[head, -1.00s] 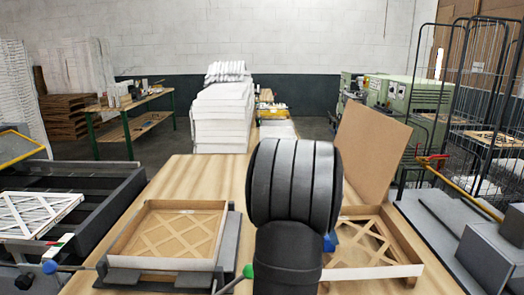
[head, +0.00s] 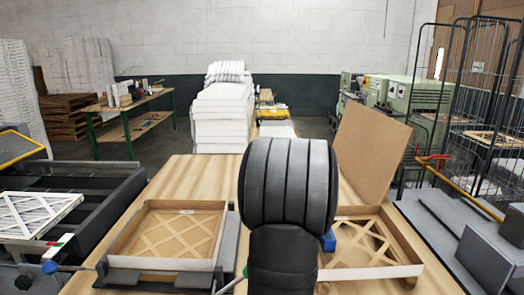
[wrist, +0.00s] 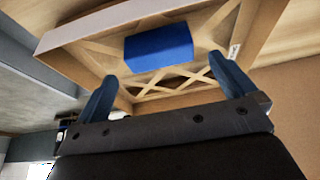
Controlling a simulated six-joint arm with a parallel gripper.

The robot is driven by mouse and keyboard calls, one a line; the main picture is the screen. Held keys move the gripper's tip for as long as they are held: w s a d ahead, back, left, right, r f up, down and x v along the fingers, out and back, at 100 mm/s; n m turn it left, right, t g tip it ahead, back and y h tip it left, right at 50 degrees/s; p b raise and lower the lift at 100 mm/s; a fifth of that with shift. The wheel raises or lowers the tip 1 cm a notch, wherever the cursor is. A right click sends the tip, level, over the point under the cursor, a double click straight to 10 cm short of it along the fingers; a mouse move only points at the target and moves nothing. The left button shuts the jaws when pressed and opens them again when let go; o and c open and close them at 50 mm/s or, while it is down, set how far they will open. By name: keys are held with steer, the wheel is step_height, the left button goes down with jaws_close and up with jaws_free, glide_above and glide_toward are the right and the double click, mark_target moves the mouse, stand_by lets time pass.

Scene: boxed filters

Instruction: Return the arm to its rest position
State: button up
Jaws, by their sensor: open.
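My gripper (wrist: 162,70) shows in the wrist view with its two blue fingers spread apart and nothing between them. Beyond the fingertips is a cardboard tray (wrist: 245,35) with a lattice floor. A blue block (wrist: 158,46) lies in or on that tray. In the head view my own dark arm fills the centre front and hides the gripper. The right lattice tray (head: 385,270) stands beside the arm with its brown lid (head: 372,150) raised.
A second lattice tray (head: 140,262) sits in a grey fixture on the left of the wooden table (head: 190,175). A dark conveyor (head: 115,205) with a white filter (head: 35,215) is at far left. Grey blocks (head: 485,262) and a wire cage (head: 480,90) stand right.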

steer(key=v, duration=0.7)
steer(key=x, duration=1.2)
steer(key=shift+f, duration=0.2)
step_height(320, 180, up, 5)
steer(key=shift+d+f, duration=0.1)
steer(key=shift+f, duration=0.15)
steer(key=s+d+r, duration=0.7)
steer(key=s+d, duration=0.1)
steer(key=s, duration=0.1)
steer(key=s+a+f, duration=0.1)
steer(key=s+f, duration=0.5)
steer(key=s, duration=0.4)
steer(key=s+a+f, duration=0.1)
steer(key=s+f, duration=0.5)
steer(key=s, duration=0.3)
steer(key=s+a+f, duration=0.2)
steer(key=s+f, duration=0.4)
steer(key=s, duration=0.4)
steer(key=shift+s, duration=0.3)
